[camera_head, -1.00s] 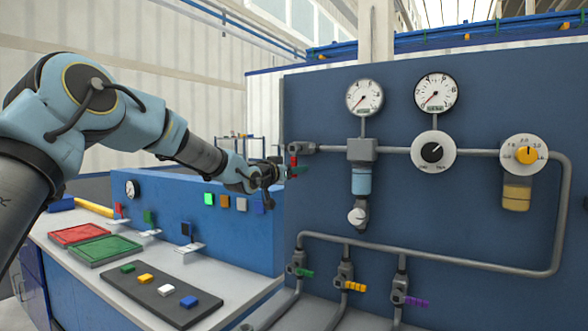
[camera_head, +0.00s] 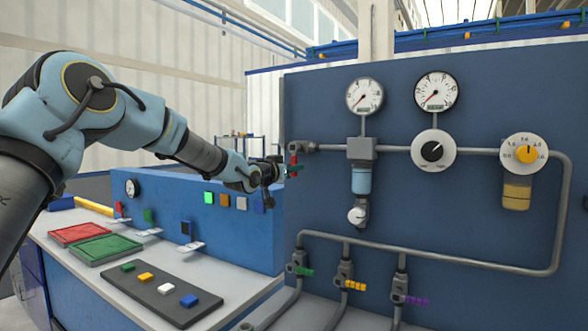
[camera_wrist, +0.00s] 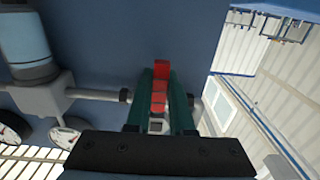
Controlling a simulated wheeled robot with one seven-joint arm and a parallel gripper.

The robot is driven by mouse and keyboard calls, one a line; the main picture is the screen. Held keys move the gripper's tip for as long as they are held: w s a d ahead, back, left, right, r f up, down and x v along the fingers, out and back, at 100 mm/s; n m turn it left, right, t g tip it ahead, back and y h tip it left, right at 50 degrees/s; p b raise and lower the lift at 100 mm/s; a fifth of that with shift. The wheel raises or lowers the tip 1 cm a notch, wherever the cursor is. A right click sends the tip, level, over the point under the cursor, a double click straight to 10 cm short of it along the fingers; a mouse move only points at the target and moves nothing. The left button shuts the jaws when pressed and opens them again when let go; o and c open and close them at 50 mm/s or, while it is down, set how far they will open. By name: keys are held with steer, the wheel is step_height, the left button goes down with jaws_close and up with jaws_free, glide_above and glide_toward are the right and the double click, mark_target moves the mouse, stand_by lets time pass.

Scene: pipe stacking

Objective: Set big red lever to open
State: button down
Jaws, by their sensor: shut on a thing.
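The big red lever (camera_head: 293,160) sits on the valve at the upper left of the blue panel. It points down from the pipe fitting. My gripper (camera_head: 284,170) reaches it from the left, with its green fingers at the lever. In the wrist view the red lever (camera_wrist: 160,88) lies between the two green fingers of my gripper (camera_wrist: 160,95). The fingers are shut on it, and the lever's end sticks out past the fingertips. Part of the valve body behind the fingers is hidden.
Small green, yellow and purple levers (camera_head: 355,286) stand below. A bench with red and green trays (camera_head: 78,234) and coloured blocks is at the lower left.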

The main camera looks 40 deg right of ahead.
steer(key=shift+s, duration=0.1)
stand_by(0.8)
steer(key=shift+s+d+r+n+b, duration=0.25)
steer(key=shift+s+r+n+b, duration=0.95)
steer(key=shift+n, duration=1.75)
steer(key=shift+s+d+r+n+b, duration=0.25)
steer(key=shift+s+r+n+b, duration=0.4)
steer(key=shift+n+b, duration=1.65)
steer(key=shift+s+d+r+n+b, duration=0.25)
steer(key=shift+s+r+n+b, duration=0.55)
steer(key=shift+n, duration=2.85)
steer(key=shift+r, duration=0.3)
steer(key=c, duration=0.8)
jaws_free()
